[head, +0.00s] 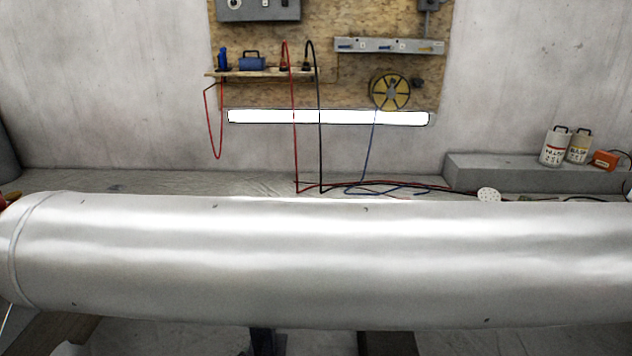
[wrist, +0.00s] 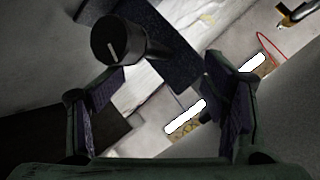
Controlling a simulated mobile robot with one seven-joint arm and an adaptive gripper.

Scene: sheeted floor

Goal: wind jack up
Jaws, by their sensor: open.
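A black round knob with a white line on its face (wrist: 112,42) shows in the wrist view. It sits on a dark, blue-grey bar or post (wrist: 168,42) that runs diagonally; I cannot tell for sure that this is the jack. My gripper (wrist: 165,72) is open, with nothing between its fingers. The knob lies just beyond the left fingertip in the picture; whether they touch is unclear. In the head view a dark blue post (head: 263,342) stands under a large silver cylinder (head: 320,262), mostly cut off by the lower edge. My gripper is not in the head view.
The cylinder lies across the whole head view. A dark block (head: 388,345) and a wooden support (head: 50,330) are below it. Hoses (head: 400,186) lie on the sheeted floor behind. Two cans (head: 556,147) stand on a grey ledge (head: 500,175) at right.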

